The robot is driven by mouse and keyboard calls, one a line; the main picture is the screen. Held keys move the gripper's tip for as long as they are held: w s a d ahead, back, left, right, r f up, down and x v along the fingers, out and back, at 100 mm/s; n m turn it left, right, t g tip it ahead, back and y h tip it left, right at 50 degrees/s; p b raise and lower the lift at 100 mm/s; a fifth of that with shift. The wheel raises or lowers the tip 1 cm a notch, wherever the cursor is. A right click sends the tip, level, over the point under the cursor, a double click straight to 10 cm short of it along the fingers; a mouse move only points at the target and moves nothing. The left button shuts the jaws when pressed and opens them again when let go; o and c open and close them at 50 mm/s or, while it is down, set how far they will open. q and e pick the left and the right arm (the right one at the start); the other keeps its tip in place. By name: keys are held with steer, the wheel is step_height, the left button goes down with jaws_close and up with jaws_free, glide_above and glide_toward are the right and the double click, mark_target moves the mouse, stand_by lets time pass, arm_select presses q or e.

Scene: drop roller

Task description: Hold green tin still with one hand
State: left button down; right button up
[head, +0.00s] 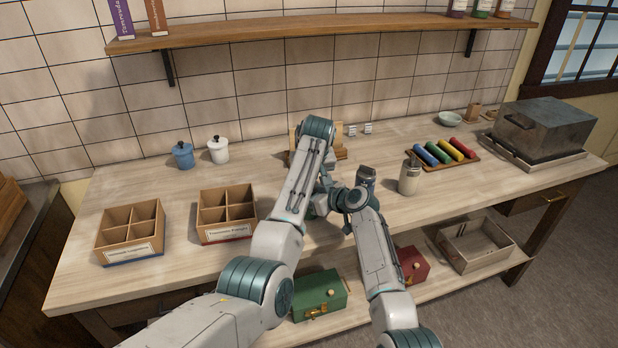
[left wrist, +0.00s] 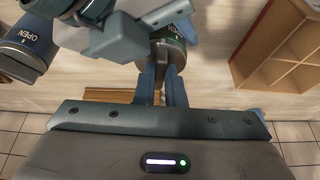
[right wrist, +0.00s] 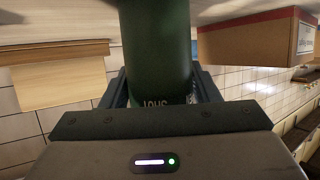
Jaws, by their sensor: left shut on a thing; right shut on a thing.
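The green tin (right wrist: 155,45) fills the space between my right gripper's fingers (right wrist: 160,92) in the right wrist view, with pale lettering near its lower edge. My right gripper is shut on its body. In the left wrist view, my left gripper (left wrist: 163,78) is shut on a round, dark metallic top with a green patch (left wrist: 172,48), apparently the lid end of the same tin. My right gripper shows just beside it there. In the head view both grippers meet at mid-counter and hide the green tin.
A blue tin (head: 366,176) stands close behind the grippers; in the left wrist view its side reads OPEN (left wrist: 28,42). A cream jar (head: 409,178) stands to its right. Divided boxes (head: 228,232) (head: 118,250) sit left; a tray of coloured rollers (head: 474,160) lies right.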

arm_select(q)
steer(key=shift+n, duration=0.4)
steer(key=c, duration=1.8)
jaws_free()
steer(key=shift+r, duration=0.1)
step_height(320, 180, up, 10)
steer(key=shift+w+a+f, duration=0.1)
steer(key=shift+o, duration=0.5)
